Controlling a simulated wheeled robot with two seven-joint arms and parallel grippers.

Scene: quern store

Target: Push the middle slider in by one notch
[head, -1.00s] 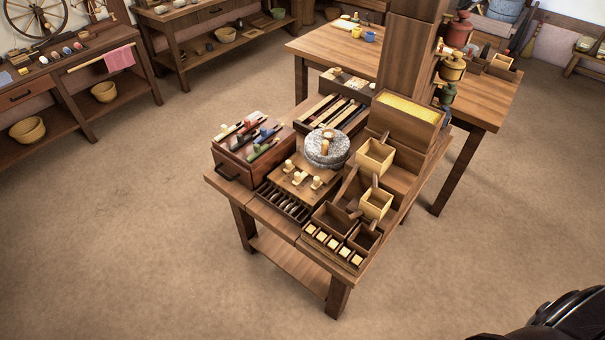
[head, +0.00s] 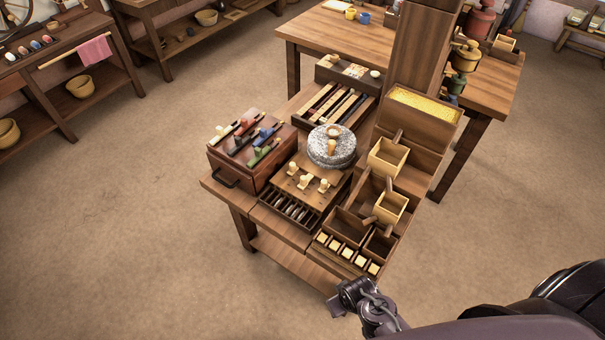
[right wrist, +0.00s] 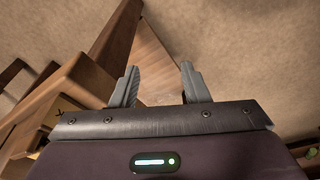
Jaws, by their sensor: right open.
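The pictures do not settle which part is the middle slider. A wooden board (head: 297,195) in front of the stone quern (head: 331,150) carries three pale knobs; the middle knob (head: 304,184) stands between the other two. A red-brown box (head: 229,163) to the left has several coloured pieces with pale ends on top. My right gripper (head: 337,304) is beside the table's near right corner in the head view, away from the knobs. In the right wrist view, its two fingers (right wrist: 161,88) are apart with nothing between them. My left gripper is out of view.
Wooden hoppers (head: 387,157) and a row of small pale-yellow blocks (head: 347,253) fill the table's right side. A thick post (head: 412,60) rises behind. A tray of long strips (head: 336,104) lies behind the quern. The floor (head: 130,230) in front is clear.

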